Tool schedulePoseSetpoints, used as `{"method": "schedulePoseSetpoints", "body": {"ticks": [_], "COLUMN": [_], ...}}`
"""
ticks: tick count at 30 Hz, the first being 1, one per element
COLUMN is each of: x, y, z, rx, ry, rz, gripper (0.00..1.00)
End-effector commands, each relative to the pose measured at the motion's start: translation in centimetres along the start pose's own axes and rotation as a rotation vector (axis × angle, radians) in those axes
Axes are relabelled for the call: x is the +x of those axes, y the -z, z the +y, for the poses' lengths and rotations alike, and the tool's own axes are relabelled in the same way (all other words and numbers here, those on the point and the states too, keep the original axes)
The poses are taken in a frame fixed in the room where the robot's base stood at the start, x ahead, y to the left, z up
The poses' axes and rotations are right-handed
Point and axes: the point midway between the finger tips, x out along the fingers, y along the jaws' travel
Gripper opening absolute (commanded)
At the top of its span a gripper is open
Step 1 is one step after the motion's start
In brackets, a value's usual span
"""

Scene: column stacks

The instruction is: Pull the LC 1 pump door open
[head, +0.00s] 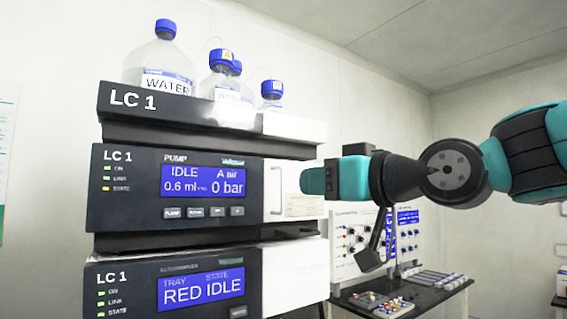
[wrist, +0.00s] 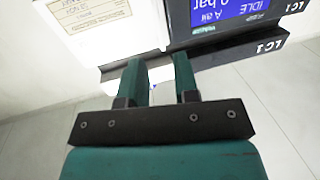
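The LC 1 pump (head: 165,188) is the unit with a blue IDLE display, in the middle of the stack. Its pale door panel (head: 291,170) is at the right side and looks closed, with a thin vertical handle (head: 279,190). My gripper (head: 306,181) is in front of the panel's right part, to the right of the handle in the picture. In the wrist view the picture is upside down. There my gripper (wrist: 160,62) has its two teal fingers apart with nothing visible between them. The pale panel (wrist: 105,35) lies just beyond the fingers. The handle is not clear there.
A shelf (head: 185,115) with several blue-capped bottles (head: 163,65) sits above the pump. Another LC 1 unit (head: 200,285) is directly below. A bench (head: 425,295) with instruments stands behind at the right. The floor (wrist: 285,110) shows clear in the wrist view.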

Motion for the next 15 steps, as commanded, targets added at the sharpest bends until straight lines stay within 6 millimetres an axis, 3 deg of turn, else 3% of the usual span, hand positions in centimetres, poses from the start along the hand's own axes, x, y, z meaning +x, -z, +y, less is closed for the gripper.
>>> {"method": "schedulePoseSetpoints", "body": {"ticks": [7, 15], "x": [5.3, 7.9], "y": [0.4, 0.1], "z": [-0.1, 0.0], "rx": [0.003, 0.002], "ry": [0.002, 0.000], "rz": [-0.003, 0.000], "gripper": [0.29, 0.29]}}
